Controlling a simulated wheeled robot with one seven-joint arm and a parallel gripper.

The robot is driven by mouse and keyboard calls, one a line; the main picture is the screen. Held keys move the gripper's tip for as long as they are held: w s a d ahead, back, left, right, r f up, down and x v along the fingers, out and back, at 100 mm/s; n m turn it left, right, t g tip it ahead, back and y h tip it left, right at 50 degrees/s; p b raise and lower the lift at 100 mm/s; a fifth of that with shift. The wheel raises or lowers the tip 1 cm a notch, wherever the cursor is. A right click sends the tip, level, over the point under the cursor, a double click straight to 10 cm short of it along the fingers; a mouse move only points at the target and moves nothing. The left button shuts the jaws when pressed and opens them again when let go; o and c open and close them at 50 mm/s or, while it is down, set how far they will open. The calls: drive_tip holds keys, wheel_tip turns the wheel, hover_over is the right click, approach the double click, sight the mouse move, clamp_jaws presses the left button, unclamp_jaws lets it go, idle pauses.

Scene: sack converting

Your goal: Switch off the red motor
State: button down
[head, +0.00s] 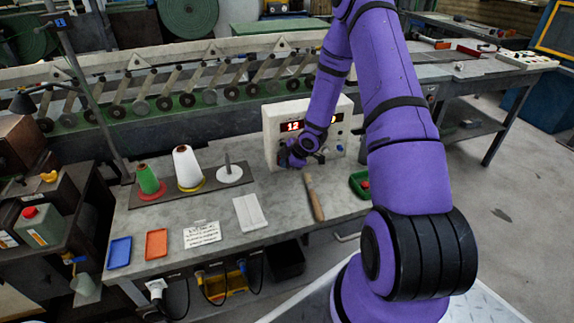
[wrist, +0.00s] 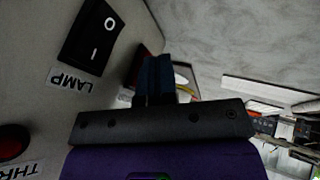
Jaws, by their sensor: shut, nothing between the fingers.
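A cream control box (head: 271,122) with red lit digits stands at the back of the grey bench. My gripper (head: 293,158) is low at the left part of its front. In the wrist view my gripper (wrist: 154,72) is shut, its dark fingers close to the panel face; I cannot tell whether they touch it. A dark, reddish-edged shape (wrist: 137,66) is partly hidden behind the fingers. A black rocker switch (wrist: 92,36) marked O and I, labelled LAMP, is left of the fingers. No label naming the red motor is readable.
A round red part (wrist: 12,141) sits on the panel at lower left, its label cut off. On the bench, a wooden-handled tool (head: 314,198) and a green tray (head: 359,184) lie before the box. Thread cones, including a white one (head: 187,167), stand left.

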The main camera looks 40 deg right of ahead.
drive_tip(key=shift+w+f, duration=0.1)
drive_tip(key=shift+w, duration=0.1)
idle(0.3)
drive_tip(key=shift+d, duration=0.1)
drive_tip(key=shift+w+r, duration=0.1)
drive_tip(key=shift+r, duration=0.8)
